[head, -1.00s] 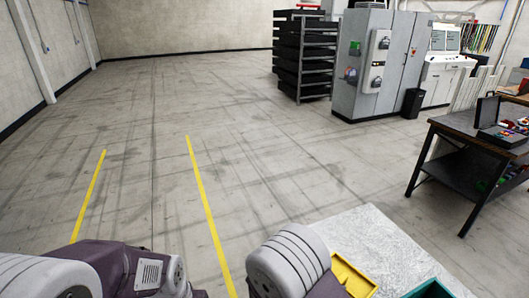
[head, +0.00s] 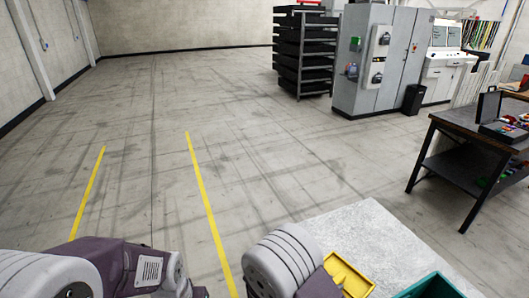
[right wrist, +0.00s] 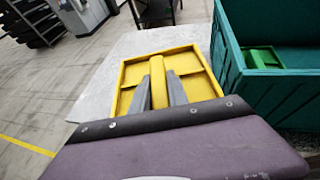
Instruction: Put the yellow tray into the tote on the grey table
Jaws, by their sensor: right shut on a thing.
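The yellow tray (head: 352,273) is shallow, with a raised bar across its middle. In the right wrist view the tray (right wrist: 190,60) is over the light grey tabletop, left of the tote. My right gripper (right wrist: 160,88) is shut on the tray's middle bar, one grey finger on each side. I cannot tell whether the tray touches the table. The teal tote (head: 437,286) stands at the bottom right of the head view, cut off by the edge. In the wrist view the tote (right wrist: 285,95) holds a green item (right wrist: 262,57). My left gripper is not in view.
The light grey table (head: 375,235) has bare surface beyond the tray. A dark workbench (head: 460,128) with an open case stands at the right. Grey cabinets (head: 375,60) and a black rack (head: 302,50) stand farther back. The floor at left is clear.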

